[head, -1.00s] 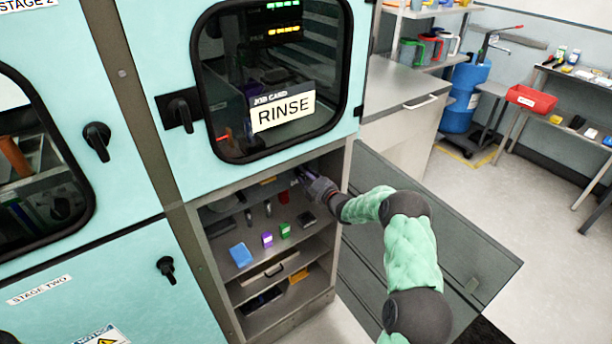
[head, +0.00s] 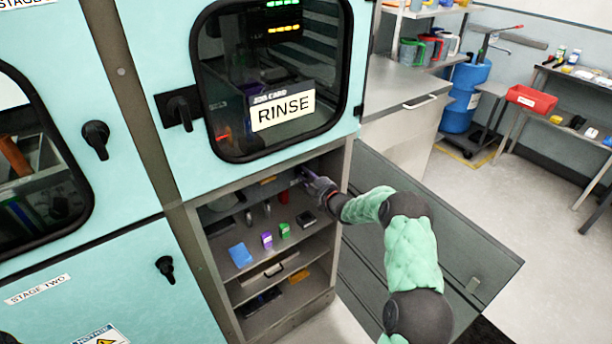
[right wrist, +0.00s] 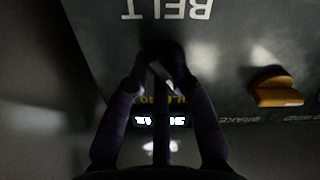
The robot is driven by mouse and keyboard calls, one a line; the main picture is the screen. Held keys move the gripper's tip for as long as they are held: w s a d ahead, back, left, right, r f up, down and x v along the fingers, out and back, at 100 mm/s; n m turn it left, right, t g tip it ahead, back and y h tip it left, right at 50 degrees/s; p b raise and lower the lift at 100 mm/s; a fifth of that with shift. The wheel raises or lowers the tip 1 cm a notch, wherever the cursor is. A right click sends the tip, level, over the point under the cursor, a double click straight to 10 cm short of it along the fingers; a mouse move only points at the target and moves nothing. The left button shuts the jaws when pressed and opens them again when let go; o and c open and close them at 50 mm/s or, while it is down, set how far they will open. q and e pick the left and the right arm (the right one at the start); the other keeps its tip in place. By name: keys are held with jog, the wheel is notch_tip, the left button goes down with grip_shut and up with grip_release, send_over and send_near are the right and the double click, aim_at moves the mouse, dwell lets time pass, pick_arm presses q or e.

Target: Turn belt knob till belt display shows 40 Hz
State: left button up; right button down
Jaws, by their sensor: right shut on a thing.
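My right gripper (head: 308,178) reaches into the open lower compartment of the teal cabinet, at its upper right. In the right wrist view my gripper (right wrist: 162,62) is shut on the dark belt knob (right wrist: 160,48), mostly hidden between the fingers. The upside-down BELT label (right wrist: 167,9) is on the dark panel beside it. A small lit belt display (right wrist: 160,121) shows between the fingers, upside down and partly covered; I cannot read its value. My left gripper is not in view.
A yellow-orange knob (right wrist: 276,88) sits near the BRAKE lettering. Below my right gripper, the shelf holds a blue box (head: 240,255), small purple and green items and others. The compartment's door (head: 420,240) hangs open at right. The RINSE window door (head: 283,111) above is closed.

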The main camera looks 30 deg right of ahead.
jog(key=m, duration=0.5)
jog(key=shift+f+m, duration=0.1)
jog(key=shift+m, duration=0.2)
jog(key=m+p, duration=0.1)
jog(key=m, duration=0.5)
jog(key=shift+a+f, duration=0.1)
jog(key=shift+f, duration=0.05)
jog(key=shift+m, duration=0.4)
jog(key=c, duration=1.1)
grip_release()
jog(key=s, duration=1.2)
jog(key=shift+d, duration=0.45)
